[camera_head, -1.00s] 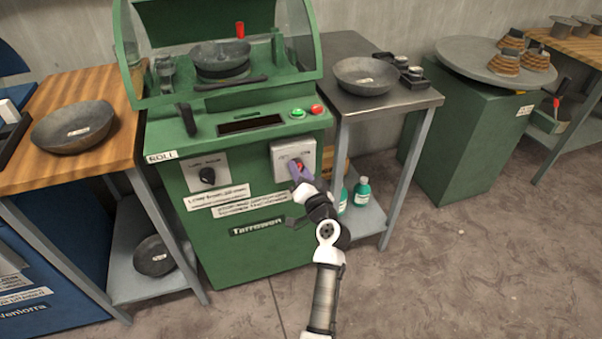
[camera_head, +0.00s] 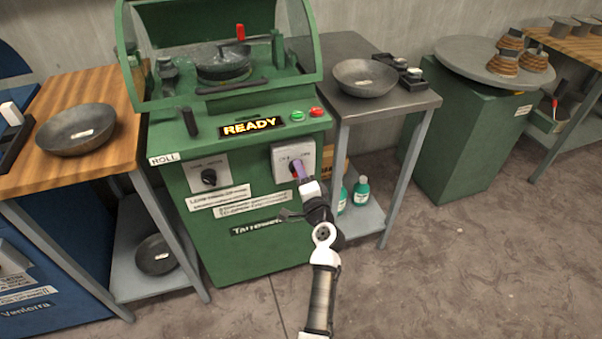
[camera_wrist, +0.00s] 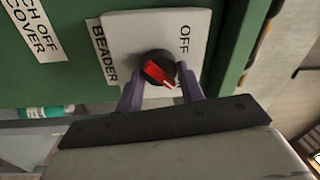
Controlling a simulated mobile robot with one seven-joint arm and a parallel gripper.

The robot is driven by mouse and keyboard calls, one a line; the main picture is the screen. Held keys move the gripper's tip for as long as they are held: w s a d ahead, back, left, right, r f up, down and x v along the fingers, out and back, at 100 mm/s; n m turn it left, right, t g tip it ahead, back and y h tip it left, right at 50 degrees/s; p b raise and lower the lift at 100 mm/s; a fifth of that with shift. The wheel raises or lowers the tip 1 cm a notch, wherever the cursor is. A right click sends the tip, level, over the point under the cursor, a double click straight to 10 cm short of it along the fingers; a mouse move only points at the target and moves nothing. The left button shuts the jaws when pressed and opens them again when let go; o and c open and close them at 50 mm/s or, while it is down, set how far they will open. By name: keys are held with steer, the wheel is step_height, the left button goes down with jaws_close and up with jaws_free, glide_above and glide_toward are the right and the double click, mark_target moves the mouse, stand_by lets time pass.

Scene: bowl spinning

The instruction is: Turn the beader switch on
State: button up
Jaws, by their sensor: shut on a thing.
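The beader switch is a red and black knob (camera_wrist: 160,71) on a white plate (camera_head: 306,151) at the right of the green machine's front. In the wrist view, the plate reads BEADER and OFF. A white mark on the red knob face points to the lower right there. My gripper (camera_wrist: 159,92) has its two purple fingers on either side of the knob and is shut on it. In the head view, my gripper (camera_head: 303,172) reaches the plate and mostly covers the knob. The machine's display (camera_head: 251,126) is lit and reads READY.
Another black knob (camera_head: 209,177) sits on the left plate. A green button (camera_head: 297,116) and a red button (camera_head: 317,112) are above the switch. A steel table (camera_head: 425,100) with a bowl (camera_head: 365,77) stands close on the right. Floor at the right is open.

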stand_by(0.4)
steer(key=o, duration=1)
steer(key=b+v, duration=0.3)
steer(key=v, duration=1.1)
steer(key=shift+w+a, duration=0.1)
